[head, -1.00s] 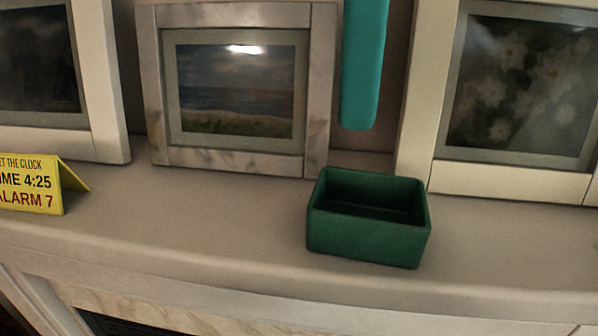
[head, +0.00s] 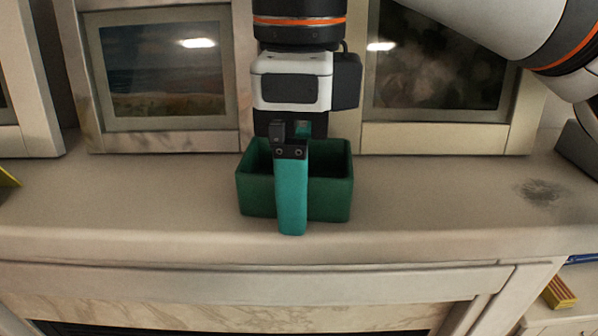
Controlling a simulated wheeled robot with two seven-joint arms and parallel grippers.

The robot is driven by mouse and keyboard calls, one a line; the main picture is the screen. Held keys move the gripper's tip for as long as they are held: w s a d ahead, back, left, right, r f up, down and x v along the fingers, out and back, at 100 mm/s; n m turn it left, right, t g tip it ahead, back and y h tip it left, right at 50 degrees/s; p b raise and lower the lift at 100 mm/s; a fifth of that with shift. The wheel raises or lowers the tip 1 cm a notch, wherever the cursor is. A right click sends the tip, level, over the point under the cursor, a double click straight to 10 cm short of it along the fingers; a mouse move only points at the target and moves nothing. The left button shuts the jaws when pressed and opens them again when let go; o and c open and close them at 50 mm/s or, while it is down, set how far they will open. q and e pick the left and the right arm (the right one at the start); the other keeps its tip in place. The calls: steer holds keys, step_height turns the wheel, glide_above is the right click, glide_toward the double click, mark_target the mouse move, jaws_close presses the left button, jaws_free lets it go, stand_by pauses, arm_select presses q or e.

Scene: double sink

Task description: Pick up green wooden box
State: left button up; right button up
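The green wooden box (head: 330,190) is an open-topped dark green box standing on the pale mantel shelf. My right gripper (head: 291,218) is over it, pointing down. One teal finger hangs in front of the box's front wall, its tip slightly lower in the picture than the box's bottom edge. A small teal piece of the other finger shows behind it, above the box. The rest of that finger is hidden, so I cannot tell whether the fingers are closed on the wall. My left gripper is not in view.
Framed pictures, a seascape (head: 160,65) and a flower picture (head: 440,70), stand behind the box. The mantel shelf (head: 130,200) is clear on both sides of the box. A yellow sign's edge (head: 8,178) shows at far left. A small yellow-striped object (head: 558,292) lies lower right.

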steer(key=shift+a, duration=0.1)
steer(key=c, duration=1.1)
